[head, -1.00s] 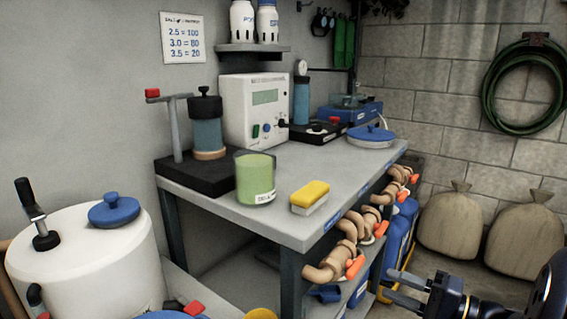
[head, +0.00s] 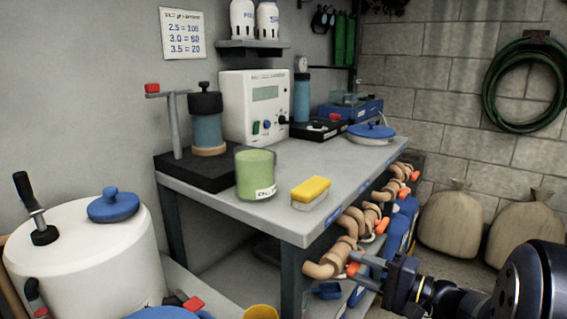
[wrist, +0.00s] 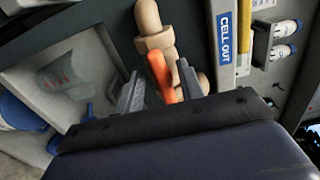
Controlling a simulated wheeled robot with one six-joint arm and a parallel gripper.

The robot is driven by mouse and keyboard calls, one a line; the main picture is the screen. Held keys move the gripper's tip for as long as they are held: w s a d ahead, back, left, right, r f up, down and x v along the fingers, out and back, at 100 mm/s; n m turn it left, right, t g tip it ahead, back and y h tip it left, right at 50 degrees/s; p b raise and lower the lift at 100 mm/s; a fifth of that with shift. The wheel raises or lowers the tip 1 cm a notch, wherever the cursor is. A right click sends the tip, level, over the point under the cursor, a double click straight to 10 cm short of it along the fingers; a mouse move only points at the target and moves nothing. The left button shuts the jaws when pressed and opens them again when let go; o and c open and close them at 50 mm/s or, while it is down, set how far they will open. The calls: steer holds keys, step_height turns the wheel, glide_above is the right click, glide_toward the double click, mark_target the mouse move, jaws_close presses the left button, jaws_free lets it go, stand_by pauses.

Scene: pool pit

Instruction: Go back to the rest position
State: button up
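My gripper (head: 360,268) is at the lower right of the head view, in front of the bench's front edge by the tan pipes. In the wrist view my gripper (wrist: 158,82) has its two grey fingers apart. An orange valve handle (wrist: 161,76) shows between them, with a tan pipe (wrist: 153,35) behind. I cannot tell whether the fingers touch the handle. Nothing is clearly held.
The grey bench (head: 300,220) carries a green jar (head: 255,172), a yellow sponge (head: 311,189) and a white meter box (head: 254,105). A white tank (head: 90,250) stands left. Sacks (head: 450,220) lean on the block wall. A blue label (wrist: 225,35) is on the bench edge.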

steer(key=m+p, duration=0.2)
steer(key=p, duration=0.1)
steer(key=m+p, duration=0.2)
steer(key=p, duration=0.1)
steer(key=m+p, duration=0.2)
steer(key=p, duration=0.1)
steer(key=shift+d+r, duration=0.15)
steer(key=shift+r, duration=0.25)
steer(key=shift+f, duration=0.15)
